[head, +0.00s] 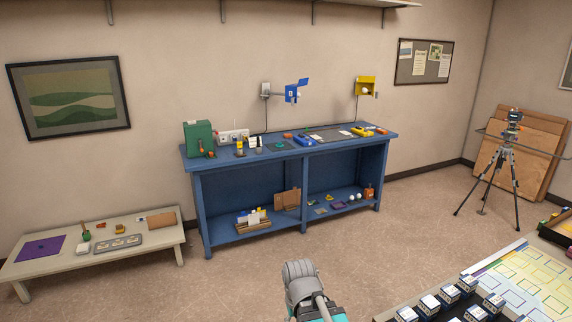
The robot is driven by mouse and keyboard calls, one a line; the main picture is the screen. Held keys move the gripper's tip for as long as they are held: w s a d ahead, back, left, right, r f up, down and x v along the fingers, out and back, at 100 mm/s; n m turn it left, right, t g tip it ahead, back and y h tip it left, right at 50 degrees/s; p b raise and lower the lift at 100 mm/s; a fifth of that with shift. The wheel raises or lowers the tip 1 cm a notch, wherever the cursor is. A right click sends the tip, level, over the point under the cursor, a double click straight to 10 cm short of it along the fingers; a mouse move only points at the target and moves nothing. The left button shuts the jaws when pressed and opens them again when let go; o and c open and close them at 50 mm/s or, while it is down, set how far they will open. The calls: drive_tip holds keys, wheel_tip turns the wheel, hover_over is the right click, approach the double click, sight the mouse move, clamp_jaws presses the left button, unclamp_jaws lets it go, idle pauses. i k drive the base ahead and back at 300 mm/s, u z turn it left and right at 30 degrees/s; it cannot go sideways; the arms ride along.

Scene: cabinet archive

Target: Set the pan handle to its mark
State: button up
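A tripod (508,160) with black legs stands on the floor at the right, in front of leaning brown boards. A dark head with a blue-grey top (513,117) sits on it. A thin dark bar (545,146) runs out from near the head toward the right; it may be the pan handle, but I cannot be sure. A mark for the handle is too small to make out. Only grey and teal links of my arm show at the bottom middle, well away from the tripod. My gripper is not in view.
A blue workbench (290,148) with tools stands against the back wall. A low pale table (60,268) is at the left. A table (480,268) with several small blue-and-white boxes fills the lower right. Brown boards (535,145) lean behind the tripod. Floor between workbench and tripod is clear.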

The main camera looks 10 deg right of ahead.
sight(510, 129)
drive_tip(key=u, duration=0.05)
drive_tip(key=i, duration=3.55)
drive_tip(key=z, duration=1.6)
